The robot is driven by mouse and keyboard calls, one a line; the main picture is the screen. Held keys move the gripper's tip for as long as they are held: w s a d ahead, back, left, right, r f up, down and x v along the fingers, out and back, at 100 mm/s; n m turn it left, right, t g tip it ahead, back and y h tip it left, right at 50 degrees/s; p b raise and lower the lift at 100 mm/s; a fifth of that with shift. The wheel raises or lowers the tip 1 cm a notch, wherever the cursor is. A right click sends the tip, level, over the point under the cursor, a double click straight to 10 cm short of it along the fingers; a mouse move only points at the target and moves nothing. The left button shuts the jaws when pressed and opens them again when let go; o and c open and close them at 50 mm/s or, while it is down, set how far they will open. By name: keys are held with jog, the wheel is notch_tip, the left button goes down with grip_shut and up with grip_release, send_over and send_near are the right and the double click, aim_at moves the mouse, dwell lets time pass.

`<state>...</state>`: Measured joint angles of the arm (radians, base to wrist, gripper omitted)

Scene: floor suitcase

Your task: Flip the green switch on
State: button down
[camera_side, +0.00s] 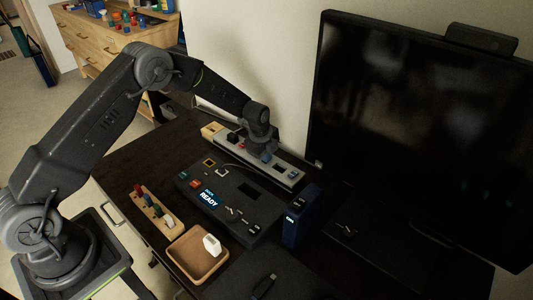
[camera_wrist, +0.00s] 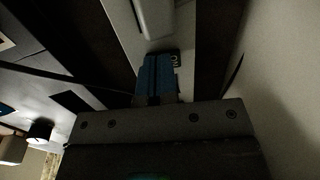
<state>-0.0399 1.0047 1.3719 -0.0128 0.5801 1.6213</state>
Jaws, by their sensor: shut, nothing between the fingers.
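A long pale switch strip (camera_side: 292,180) lies at the back of the desk, along the wall. My gripper (camera_side: 265,156) points down over the middle of this strip. In the wrist view, the blue fingertips (camera_wrist: 157,76) are together, with nothing seen between them. They are over the pale strip surface (camera_wrist: 121,18), beside a small dark label reading "ON" (camera_wrist: 175,60). No green switch can be made out in either view; my gripper and wrist hide part of the strip. I cannot tell whether the fingertips touch it.
A dark console (camera_side: 235,212) with a lit "READY" display stands in front of the strip. A dark blue box (camera_side: 297,222) stands at its right end, and a large monitor (camera_side: 400,120) to the right. A wooden tray (camera_side: 184,263) and peg rack (camera_side: 143,193) are nearer the front.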

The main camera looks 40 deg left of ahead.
jog(key=shift+r, duration=0.15)
jog(key=shift+r, duration=0.35)
notch_tip(320, 180, up, 13)
jog(key=s, duration=0.2)
jog(key=shift+s, duration=0.35)
jog(key=shift+f, duration=0.1)
jog(key=shift+w+r, duration=0.2)
jog(key=shift+w, duration=0.6)
jog(key=w+f, duration=0.1)
jog(key=f, duration=0.8)
jog(key=w+f, duration=0.1)
jog(key=f, duration=0.3)
jog(key=shift+w+f, duration=0.3)
jog(key=shift+f, duration=0.1)
